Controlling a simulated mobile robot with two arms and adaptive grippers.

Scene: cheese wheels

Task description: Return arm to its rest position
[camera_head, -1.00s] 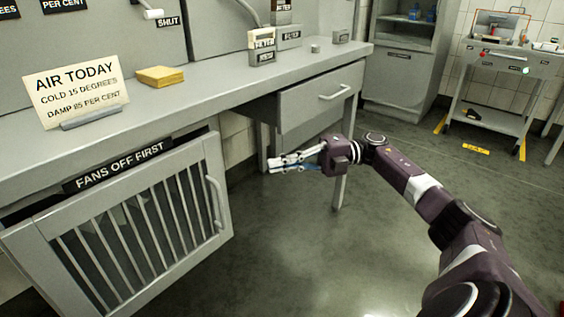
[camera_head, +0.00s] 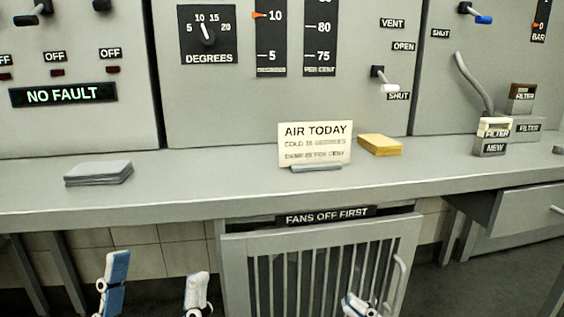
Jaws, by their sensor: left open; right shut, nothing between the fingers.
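My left gripper (camera_head: 157,268) stands at the bottom left of the head view, in front of the bench. Its blue-and-white fingers point up and are well apart, with nothing between them. My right gripper (camera_head: 356,303) shows only at the bottom edge, in front of the barred gate. Its fingertips are together and hold nothing. Both arms behind the grippers are out of view.
The bench (camera_head: 220,188) runs across the view and bears a grey stack (camera_head: 98,173), an "AIR TODAY" card (camera_head: 315,144), a yellow stack (camera_head: 380,145) and filter boxes (camera_head: 490,147). The barred gate (camera_head: 232,265) is below. Control panels (camera_head: 280,110) rise behind.

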